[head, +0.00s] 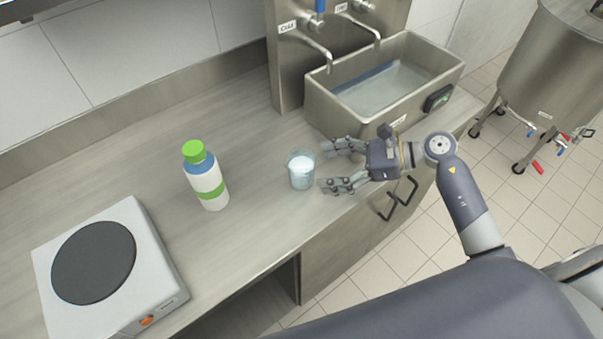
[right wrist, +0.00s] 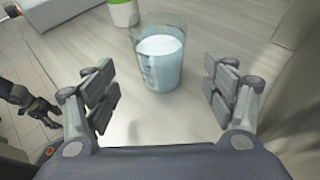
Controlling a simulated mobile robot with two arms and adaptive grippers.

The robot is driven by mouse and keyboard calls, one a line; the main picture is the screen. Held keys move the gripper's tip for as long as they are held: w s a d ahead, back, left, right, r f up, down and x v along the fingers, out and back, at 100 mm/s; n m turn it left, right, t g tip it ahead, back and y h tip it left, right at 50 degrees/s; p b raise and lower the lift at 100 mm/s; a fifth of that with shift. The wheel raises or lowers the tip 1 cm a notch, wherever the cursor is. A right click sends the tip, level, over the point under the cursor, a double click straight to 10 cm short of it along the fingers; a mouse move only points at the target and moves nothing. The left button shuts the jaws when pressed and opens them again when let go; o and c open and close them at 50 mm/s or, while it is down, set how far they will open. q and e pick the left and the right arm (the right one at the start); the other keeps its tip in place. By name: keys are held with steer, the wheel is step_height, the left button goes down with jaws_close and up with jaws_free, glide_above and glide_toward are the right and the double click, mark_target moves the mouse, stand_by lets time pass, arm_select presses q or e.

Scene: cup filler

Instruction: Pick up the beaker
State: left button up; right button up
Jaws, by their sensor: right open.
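A clear glass beaker (head: 301,170) with pale contents stands upright on the counter in the head view. My right gripper (head: 324,166) is open just to the right of the beaker, its fingers pointing toward it. In the right wrist view the beaker (right wrist: 160,62) stands ahead, centred between the two spread fingers (right wrist: 162,88). I see no finger contact with it.
A white bottle with a green cap (head: 206,178) stands left of the beaker. A hot plate (head: 160,255) sits at the counter's lower left. A metal sink (head: 335,112) with taps is behind the gripper. The counter (head: 255,120) around the beaker is clear.

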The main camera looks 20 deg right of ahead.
mark_target(301, 171)
steer(key=shift+p+x, duration=0.45)
steer(key=shift+x, duration=0.35)
steer(key=p+x, duration=0.2)
steer(key=x, duration=0.2)
steer(key=shift+w+a+p, duration=0.15)
steer(key=shift+a+p, duration=0.1)
steer(key=shift+p, duration=0.1)
steer(key=shift+w+a+f, duration=0.25)
steer(key=shift+a+f, duration=0.2)
steer(key=shift+a, duration=0.05)
steer(key=c, duration=1.3)
